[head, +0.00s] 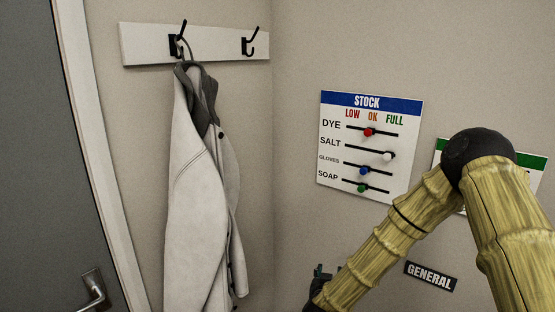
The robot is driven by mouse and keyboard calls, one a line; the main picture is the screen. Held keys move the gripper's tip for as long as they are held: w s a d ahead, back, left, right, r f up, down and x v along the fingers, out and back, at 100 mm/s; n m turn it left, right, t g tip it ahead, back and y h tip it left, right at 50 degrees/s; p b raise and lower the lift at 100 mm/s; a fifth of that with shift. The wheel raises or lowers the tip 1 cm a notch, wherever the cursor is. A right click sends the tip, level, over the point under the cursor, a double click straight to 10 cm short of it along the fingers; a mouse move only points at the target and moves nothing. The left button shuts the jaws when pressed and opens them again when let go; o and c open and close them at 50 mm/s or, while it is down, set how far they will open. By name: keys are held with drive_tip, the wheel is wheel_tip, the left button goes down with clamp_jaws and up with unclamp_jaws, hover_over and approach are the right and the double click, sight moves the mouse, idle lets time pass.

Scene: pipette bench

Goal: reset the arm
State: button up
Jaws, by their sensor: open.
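My arm (402,225) comes in from the right edge, bends at a dark elbow joint and slopes down to the left. Its dark wrist end (318,293) is at the bottom edge, in front of the wall. A small dark piece stands up just above the wrist, and I cannot tell what it is. My gripper's fingers do not show, and whatever lies past the wrist is below the frame.
A white stock board (334,180) with coloured sliders hangs on the wall. My arm partly covers a green-topped board (525,158). A "GENERAL" label (430,276) is below. A coat (197,190) hangs from a hook rail (140,44), beside a grey door (45,150) with a handle (93,288).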

drive_tip(key=s+f+n+g+y, duration=0.35)
drive_tip(key=s+f+g, duration=0.25)
drive_tip(key=s+f, duration=1.55)
drive_tip(key=s+d+f+g, duration=0.1)
drive_tip(key=s+g, duration=0.1)
drive_tip(key=s, duration=0.7)
drive_tip(key=s+d+f+g, duration=0.2)
drive_tip(key=s+g, duration=0.1)
drive_tip(key=s, duration=0.6)
drive_tip(key=s+d+f+g+b, duration=0.1)
drive_tip(key=s+d+g, duration=0.1)
drive_tip(key=s, duration=0.7)
drive_tip(key=shift+s+d+f+m+g+y, duration=0.15)
drive_tip(key=shift+d+f+m+g+y, duration=0.1)
drive_tip(key=shift+f+m+g+y, duration=0.2)
